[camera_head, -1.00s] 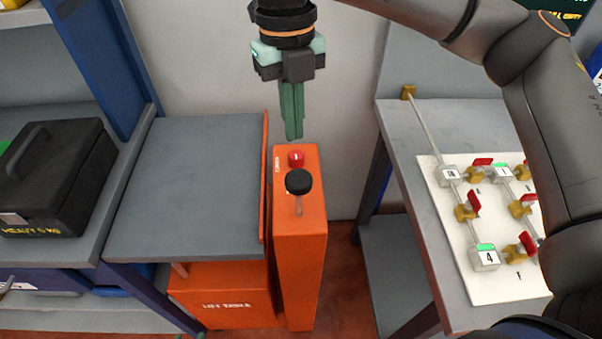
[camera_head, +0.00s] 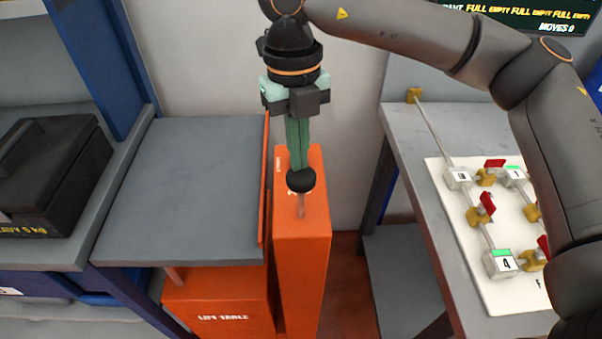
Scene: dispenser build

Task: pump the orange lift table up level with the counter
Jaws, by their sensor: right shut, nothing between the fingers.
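The lift table has a grey top (camera_head: 185,185), an orange base (camera_head: 222,308) lettered LIFT TABLE, and an orange pedestal (camera_head: 303,245) on its right. A black round knob (camera_head: 301,181) on a short rod stands on the pedestal. My right gripper (camera_head: 299,165) points down, shut and empty, with its green fingertips right at the knob; I cannot tell whether they touch it. The red button seen earlier is hidden behind the fingers. The top lies beside the grey surface at left; I cannot tell whether they are exactly level. My left gripper is not in view.
A black case (camera_head: 50,180) sits on the grey shelf surface at left, beside a blue post (camera_head: 105,55). At right, a grey bench (camera_head: 415,150) carries a white board (camera_head: 480,275) with pipes and red-handled valves. My right arm reaches over it.

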